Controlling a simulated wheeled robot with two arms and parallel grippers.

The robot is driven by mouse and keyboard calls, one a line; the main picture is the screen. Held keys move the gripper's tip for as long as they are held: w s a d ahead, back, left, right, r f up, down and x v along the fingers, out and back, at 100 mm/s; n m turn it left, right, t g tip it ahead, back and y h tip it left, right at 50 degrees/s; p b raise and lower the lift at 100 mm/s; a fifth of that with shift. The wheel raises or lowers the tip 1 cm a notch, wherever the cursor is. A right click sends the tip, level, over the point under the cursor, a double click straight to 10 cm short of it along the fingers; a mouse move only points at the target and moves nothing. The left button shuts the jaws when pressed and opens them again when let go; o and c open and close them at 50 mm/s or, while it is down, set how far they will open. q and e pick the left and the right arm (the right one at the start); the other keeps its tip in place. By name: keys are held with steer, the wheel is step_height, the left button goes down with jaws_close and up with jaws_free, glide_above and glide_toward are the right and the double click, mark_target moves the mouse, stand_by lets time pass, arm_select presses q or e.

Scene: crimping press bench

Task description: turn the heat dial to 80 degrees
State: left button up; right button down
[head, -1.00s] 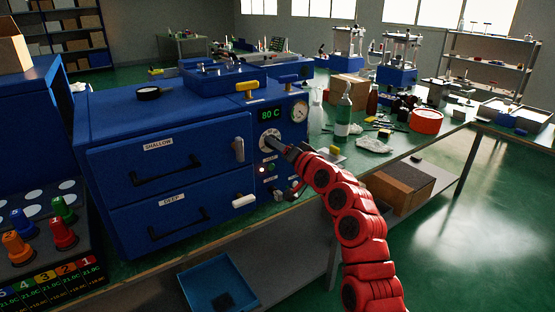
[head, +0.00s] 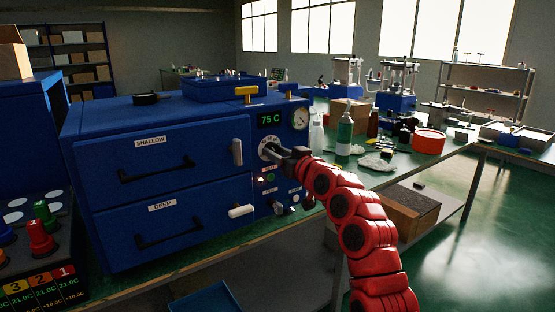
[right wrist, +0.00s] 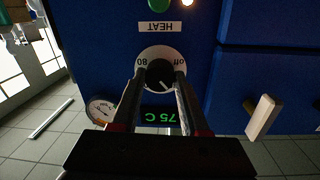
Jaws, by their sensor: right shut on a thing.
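The heat dial (head: 268,149) is a round pale plate with a dark knob on the front panel of the blue press box (head: 190,120). In the right wrist view the dark knob (right wrist: 159,74) sits between the two fingers of my right gripper (right wrist: 160,82), which is shut on it. The view is upside down there; marks "80" and "off" and the label HEAT show. The green display (head: 270,119) above the dial reads 75 C. My right gripper (head: 284,152) also shows at the dial in the head view. My left gripper is not in view.
A pressure gauge (head: 300,118) is at the panel's upper right. A white lever handle (head: 241,211) and lit buttons are below and beside the dial.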

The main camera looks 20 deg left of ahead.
steer(key=shift+f, duration=0.15)
stand_by(0.3)
steer(key=shift+c, duration=2)
jaws_free()
steer(key=shift+s+d+r, duration=0.2)
steer(key=shift+s+d, duration=0.05)
steer(key=shift+d, duration=0.05)
steer(key=p+v, duration=0.1)
steer(key=v, duration=1.5)
steer(key=shift+s+d, duration=0.2)
steer(key=shift+f, duration=0.15)
